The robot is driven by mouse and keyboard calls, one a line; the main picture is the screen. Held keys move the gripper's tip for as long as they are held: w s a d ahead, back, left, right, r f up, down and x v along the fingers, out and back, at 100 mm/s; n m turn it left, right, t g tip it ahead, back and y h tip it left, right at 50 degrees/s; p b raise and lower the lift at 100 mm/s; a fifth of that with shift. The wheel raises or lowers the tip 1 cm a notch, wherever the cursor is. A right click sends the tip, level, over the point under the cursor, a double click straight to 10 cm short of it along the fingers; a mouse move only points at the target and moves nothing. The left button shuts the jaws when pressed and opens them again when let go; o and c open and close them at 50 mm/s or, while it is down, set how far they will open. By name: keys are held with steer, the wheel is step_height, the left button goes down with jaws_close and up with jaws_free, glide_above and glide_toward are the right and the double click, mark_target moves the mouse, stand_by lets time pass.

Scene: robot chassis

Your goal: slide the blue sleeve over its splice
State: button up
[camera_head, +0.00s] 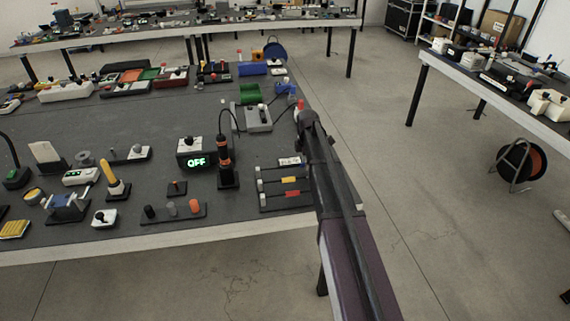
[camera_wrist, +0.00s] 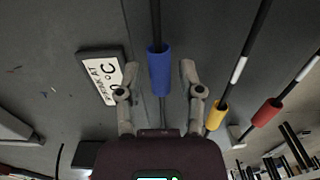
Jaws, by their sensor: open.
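The blue sleeve (camera_wrist: 159,70) sits around a dark, thin wire in the wrist view. My gripper (camera_wrist: 159,76) is open, with one finger on each side of the sleeve and a visible gap to both. No pale splice band shows on the visible part of the blue sleeve's wire. The yellow sleeve (camera_wrist: 216,115) and the red sleeve (camera_wrist: 267,112) sit on neighbouring wires, each with a white band further along. In the head view the wire rack (camera_head: 262,188) stands at the table's front right corner. My arm covers its right end, and I cannot make out the blue sleeve there.
A small white label plate with dark lettering (camera_wrist: 101,76) lies left of the gripper in the wrist view. In the head view, a black-and-orange tool on a stand (camera_head: 225,160) and a box reading OFF (camera_head: 196,156) stand left of the rack. Open floor lies right of the table.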

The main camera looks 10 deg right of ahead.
steer(key=shift+r+p, duration=2.7)
steer(key=shift+r, duration=0.25)
steer(key=s+a+r+m+p, duration=0.1)
steer(key=s+a+m, duration=0.3)
steer(key=s+m, duration=0.5)
steer(key=s+a+r+m+p, duration=0.1)
steer(key=s+a+m, duration=0.3)
steer(key=s+m, duration=0.5)
steer(key=shift+s+r, duration=0.15)
steer(key=shift+s, duration=5.45)
steer(key=shift+s, duration=0.1)
